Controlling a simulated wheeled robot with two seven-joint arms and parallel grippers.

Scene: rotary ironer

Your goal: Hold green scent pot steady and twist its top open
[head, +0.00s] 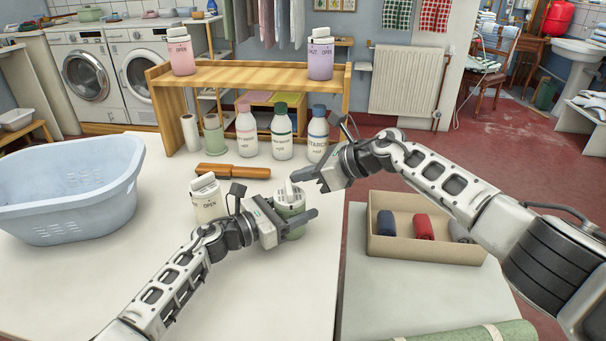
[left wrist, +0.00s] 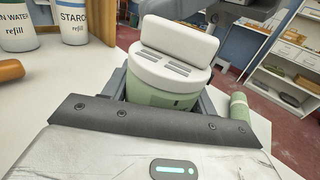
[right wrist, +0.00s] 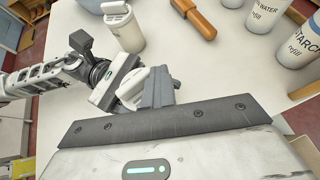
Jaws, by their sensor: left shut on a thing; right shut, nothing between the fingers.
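The green scent pot (head: 290,207) stands on the white table with a white slotted top that carries an upright grip bar. The top shows large in the left wrist view (left wrist: 172,62). My left gripper (head: 290,222) is shut around the pot's green body. My right gripper (head: 304,183) is shut and empty, with its fingertips beside the white top; I cannot tell whether they touch it. In the right wrist view the pot's white top (right wrist: 134,84) is partly hidden by the right fingers (right wrist: 158,88).
A white pot (head: 207,200) marked OPEN stands just left. Behind are a wooden-handled brush (head: 233,171) and several refill bottles (head: 281,132). A blue basin (head: 70,190) fills the left; a cardboard box (head: 390,244) of rolled cloths is at right.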

